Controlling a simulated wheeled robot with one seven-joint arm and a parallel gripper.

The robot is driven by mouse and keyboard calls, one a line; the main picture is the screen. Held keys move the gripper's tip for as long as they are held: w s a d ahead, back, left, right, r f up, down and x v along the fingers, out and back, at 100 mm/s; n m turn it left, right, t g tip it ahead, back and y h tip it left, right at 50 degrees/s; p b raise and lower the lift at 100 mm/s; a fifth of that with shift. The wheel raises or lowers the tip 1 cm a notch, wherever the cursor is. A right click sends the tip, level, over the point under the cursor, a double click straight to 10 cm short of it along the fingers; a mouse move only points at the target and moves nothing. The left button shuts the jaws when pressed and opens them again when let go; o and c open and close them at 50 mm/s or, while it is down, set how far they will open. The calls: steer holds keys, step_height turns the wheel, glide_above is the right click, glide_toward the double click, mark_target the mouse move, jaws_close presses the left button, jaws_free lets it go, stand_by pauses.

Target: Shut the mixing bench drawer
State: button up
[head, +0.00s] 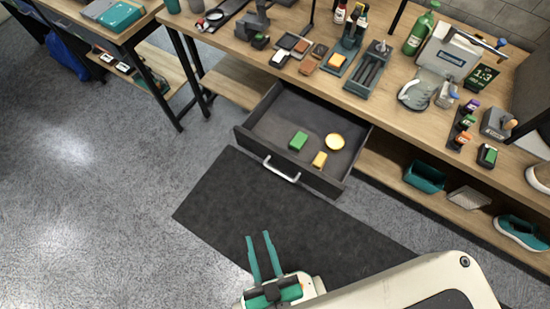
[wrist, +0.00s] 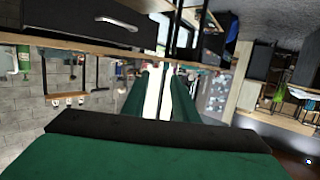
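The mixing bench drawer (head: 262,148) is pulled out from under the wooden bench top (head: 330,90) in the head view. It is dark grey with a silver bar handle (head: 281,170) on its front. My gripper (head: 260,257) has teal fingers, spread apart and empty, in front of the drawer and apart from the handle. In the wrist view the drawer front with its handle (wrist: 117,23) appears at the top left, and my fingers (wrist: 157,95) point toward the room.
A dark mat (head: 225,200) lies on the grey floor in front of the drawer. The bench top holds bottles, brushes and trays. A lower shelf at the right holds a teal bin (head: 425,177) and a sneaker (head: 522,232). The floor at left is clear.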

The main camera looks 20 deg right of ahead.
steer(key=c, duration=0.5)
steer(key=w+a+f+n+g, duration=0.1)
steer(key=f+n, duration=0.2)
steer(key=f, duration=0.3)
steer(key=w+a+f+n+g, duration=0.2)
steer(key=f+n, duration=0.1)
steer(key=f, duration=0.3)
steer(key=w+a+f+n+g, duration=0.1)
steer(key=f+n, duration=0.3)
steer(key=f, duration=0.2)
steer(key=shift+w+a+f+y, duration=0.15)
steer(key=shift+w+f+y, duration=0.15)
steer(key=shift+w+f, duration=0.1)
jaws_close()
steer(key=n+h, duration=1.4)
steer(key=n, duration=0.2)
glide_toward(244, 141)
steer(key=x, duration=0.6)
steer(key=shift+w+f, duration=0.2)
